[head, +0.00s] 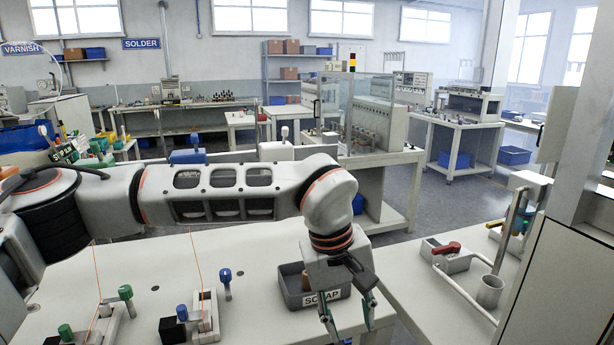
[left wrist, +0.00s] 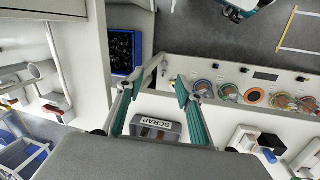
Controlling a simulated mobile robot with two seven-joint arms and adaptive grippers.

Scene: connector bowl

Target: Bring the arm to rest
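My left arm (head: 230,190) stretches across the head view from the left, and its wrist bends down over the front table. My left gripper (head: 349,316) points down at the front right of the table, its two fingers apart with nothing seen between them. It is in front of the grey SCRAP bin (head: 291,288) and hides part of it. In the left wrist view the left gripper (left wrist: 170,78) also shows open and empty, and the SCRAP bin (left wrist: 155,127) shows beyond the fingers. My right gripper is in neither view.
Clamp fixtures with green and blue knobs (head: 205,318) and a black block (head: 172,330) stand on the table (head: 240,255). Another table at the right holds a metal cup (head: 490,291) and a tray with a red handle (head: 447,257). A blue bin (left wrist: 122,62) shows in the left wrist view.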

